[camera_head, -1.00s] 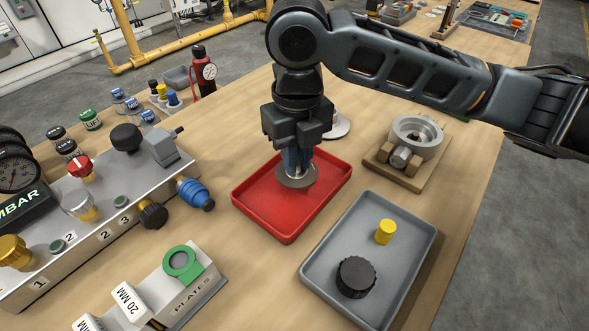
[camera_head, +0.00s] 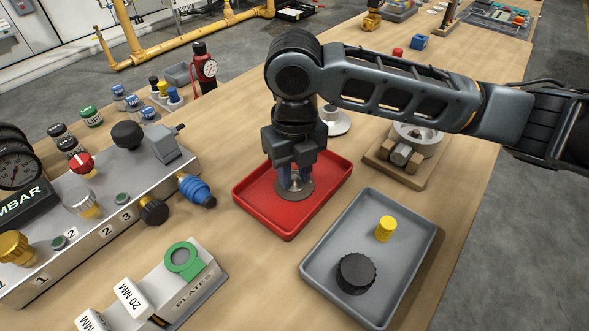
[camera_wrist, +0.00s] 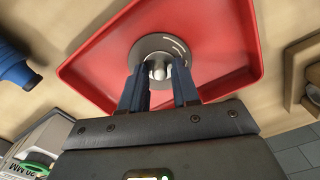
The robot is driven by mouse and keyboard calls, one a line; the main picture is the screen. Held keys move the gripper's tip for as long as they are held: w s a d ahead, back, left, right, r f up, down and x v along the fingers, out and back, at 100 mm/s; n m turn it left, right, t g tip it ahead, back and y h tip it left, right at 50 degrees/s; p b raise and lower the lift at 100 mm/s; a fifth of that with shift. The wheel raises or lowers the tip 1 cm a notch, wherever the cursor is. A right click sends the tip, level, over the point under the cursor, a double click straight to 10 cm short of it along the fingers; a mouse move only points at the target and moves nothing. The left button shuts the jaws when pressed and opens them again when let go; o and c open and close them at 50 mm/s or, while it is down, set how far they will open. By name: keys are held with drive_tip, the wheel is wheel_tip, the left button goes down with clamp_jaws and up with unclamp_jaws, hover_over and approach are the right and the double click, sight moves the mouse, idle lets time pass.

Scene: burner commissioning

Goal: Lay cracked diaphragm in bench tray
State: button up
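The diaphragm, a grey metal disc (camera_head: 294,196) with a small central knob, lies flat on the floor of the red tray (camera_head: 247,209). In the wrist view the disc (camera_wrist: 151,46) shows with pale marks on its face. My gripper (camera_head: 295,184) is directly over it, with the blue fingers low on either side of the knob. In the wrist view the fingers (camera_wrist: 158,74) stand apart, with a gap beside the knob. I cannot make out a crack.
A grey tray (camera_head: 318,260) with a yellow cylinder (camera_head: 385,229) and black knob (camera_head: 356,274) stands at front right. A metal housing on a wooden block (camera_head: 380,172) is behind it. The control panel (camera_head: 110,205) and plates rack (camera_head: 190,290) are left. A white round piece (camera_head: 337,122) stands behind the gripper.

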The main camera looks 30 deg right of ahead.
sight(294, 177)
drive_tip(key=shift+o, duration=0.8)
wheel_tip(294, 177, up, 12)
drive_tip(key=shift+r, duration=0.2)
